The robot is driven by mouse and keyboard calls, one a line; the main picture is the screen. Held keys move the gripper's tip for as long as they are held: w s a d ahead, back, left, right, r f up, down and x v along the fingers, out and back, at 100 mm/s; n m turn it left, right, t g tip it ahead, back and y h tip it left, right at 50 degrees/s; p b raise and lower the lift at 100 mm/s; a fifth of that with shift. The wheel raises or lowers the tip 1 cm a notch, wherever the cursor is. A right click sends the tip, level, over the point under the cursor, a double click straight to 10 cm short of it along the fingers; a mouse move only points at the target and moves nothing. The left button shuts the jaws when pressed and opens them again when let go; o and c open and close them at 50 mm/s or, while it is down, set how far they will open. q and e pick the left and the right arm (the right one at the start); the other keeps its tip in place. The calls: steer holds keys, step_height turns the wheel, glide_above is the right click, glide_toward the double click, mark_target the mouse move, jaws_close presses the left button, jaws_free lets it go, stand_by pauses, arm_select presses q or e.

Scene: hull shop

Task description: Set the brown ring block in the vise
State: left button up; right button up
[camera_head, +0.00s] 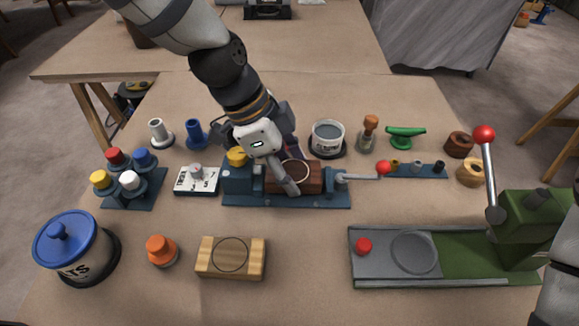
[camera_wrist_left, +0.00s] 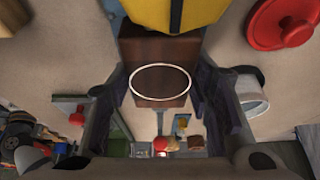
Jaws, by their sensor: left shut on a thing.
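The brown ring block (camera_head: 313,180), dark wood with a pale ring on top, is between the jaws of the dark blue vise (camera_head: 240,182) in the head view. It also shows in the left wrist view (camera_wrist_left: 160,98), with the ring facing the camera. My left gripper (camera_head: 292,172) comes down over the block from behind and is shut on it, a finger on each side. The fingers hide part of the block. I cannot tell whether its underside touches the vise bed. The vise's bar ends in a red ball (camera_head: 383,168) at the right. My right gripper is out of view.
A light wood ring block (camera_head: 231,259) and an orange knob (camera_head: 161,250) stand in front. A blue-lidded pot (camera_head: 72,247) is front left, and a green lever press (camera_head: 530,228) is right. A knob stand (camera_head: 128,188), number card (camera_head: 197,181) and grey cup (camera_head: 327,138) surround the vise.

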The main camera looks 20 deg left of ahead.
mark_target(289, 170)
arm_select(q)
steer(key=shift+f, duration=0.6)
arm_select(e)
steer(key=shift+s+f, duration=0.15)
arm_select(q)
steer(key=o, duration=0.9)
steer(key=shift+o, duration=0.2)
steer(key=shift+r, duration=0.1)
steer(key=p+v, duration=0.1)
steer(key=v, duration=0.2)
steer(key=shift+w, duration=0.1)
steer(key=shift+p+v, duration=0.4)
steer(key=shift+v, duration=0.8)
steer(key=v, duration=0.5)
steer(key=shift+a+r, duration=0.1)
steer(key=shift+r, duration=0.05)
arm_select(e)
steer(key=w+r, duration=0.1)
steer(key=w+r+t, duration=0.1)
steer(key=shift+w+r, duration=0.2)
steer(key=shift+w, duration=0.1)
